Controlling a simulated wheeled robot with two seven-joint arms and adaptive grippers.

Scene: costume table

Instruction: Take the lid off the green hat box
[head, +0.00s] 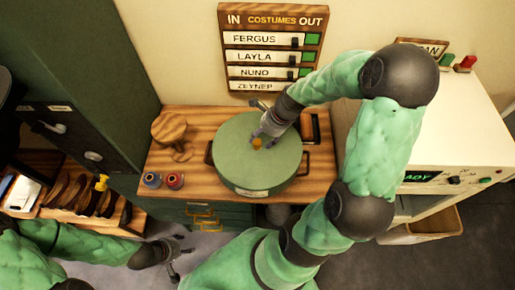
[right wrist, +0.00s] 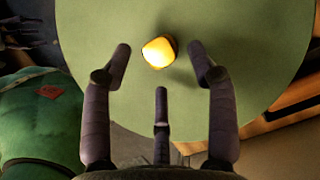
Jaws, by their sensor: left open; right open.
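The green hat box (head: 232,176) stands on the wooden table top with its round green lid (head: 240,140) on it. A small yellow knob (head: 257,143) sits on the middle of the lid. My right gripper (head: 262,132) is over the lid at the knob. In the right wrist view, the open fingers of my right gripper (right wrist: 160,75) are on both sides of the knob (right wrist: 159,52), with gaps between. The lid (right wrist: 250,50) fills most of that view. My left gripper (head: 178,258) is open and empty, low in front of the table, away from the box.
Two small spools (head: 174,180) and a wooden stand (head: 172,132) are left of the box on the table (head: 150,190). A costume board (head: 274,47) hangs behind. A white machine (head: 460,120) stands to the right. A rack of brown items (head: 85,194) is at the left.

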